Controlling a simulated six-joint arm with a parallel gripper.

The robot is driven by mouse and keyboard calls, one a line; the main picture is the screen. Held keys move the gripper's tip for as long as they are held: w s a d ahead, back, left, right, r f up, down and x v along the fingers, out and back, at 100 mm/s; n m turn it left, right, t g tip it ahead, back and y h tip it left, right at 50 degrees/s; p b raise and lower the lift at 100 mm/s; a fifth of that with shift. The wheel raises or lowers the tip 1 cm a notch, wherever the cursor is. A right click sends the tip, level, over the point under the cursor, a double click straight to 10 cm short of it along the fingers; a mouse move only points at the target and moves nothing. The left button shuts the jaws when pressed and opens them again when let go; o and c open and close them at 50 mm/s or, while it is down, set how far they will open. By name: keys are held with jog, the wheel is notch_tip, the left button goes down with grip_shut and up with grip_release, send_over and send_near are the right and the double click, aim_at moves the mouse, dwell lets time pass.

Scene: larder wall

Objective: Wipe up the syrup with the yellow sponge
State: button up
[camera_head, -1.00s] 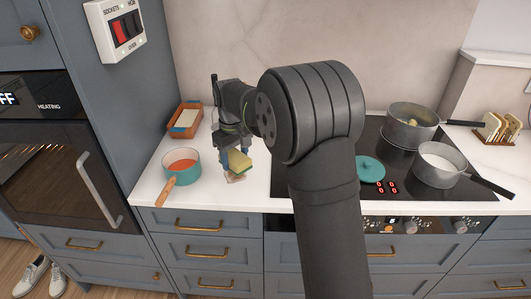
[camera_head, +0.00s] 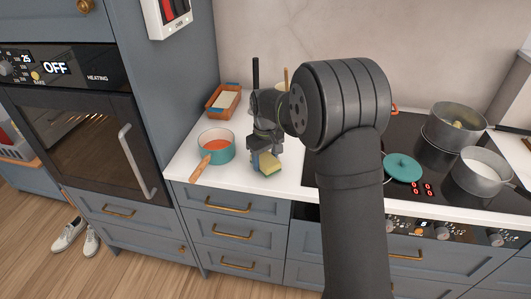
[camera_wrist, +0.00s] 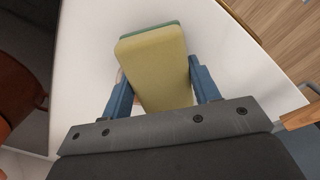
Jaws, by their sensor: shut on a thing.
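The yellow sponge (camera_head: 269,163), with a green layer on one face, is held in my gripper (camera_head: 262,158) over the white worktop near its front edge. In the wrist view the sponge (camera_wrist: 155,62) sits between the two blue fingers of my gripper (camera_wrist: 163,92), its yellow face towards the camera. Whether the sponge touches the worktop I cannot tell. The syrup is not clearly visible; a small pinkish patch (camera_wrist: 121,76) shows just left of the sponge in the wrist view, mostly hidden, and I cannot tell if it is syrup.
A teal pot (camera_head: 219,150) with orange contents stands left of my gripper, its wooden handle pointing to the front. A terracotta dish (camera_head: 222,103) is behind it. The hob (camera_head: 400,140) to the right bears a teal lid (camera_head: 402,167) and grey pans (camera_head: 481,172).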

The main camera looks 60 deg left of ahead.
jog(key=shift+w+a+f, duration=0.1)
jog(key=shift+a+f, duration=0.05)
jog(key=shift+f, duration=0.4)
jog(key=shift+w+a+f, duration=0.1)
jog(key=shift+w+a, duration=0.45)
jog(key=shift+w, duration=0.05)
jog(key=shift+c, duration=0.4)
jog(key=shift+w+a, duration=3.1)
jog(key=shift+s+d, duration=3.8)
jog(key=shift+s, duration=0.05)
jog(key=shift+r, duration=4.15)
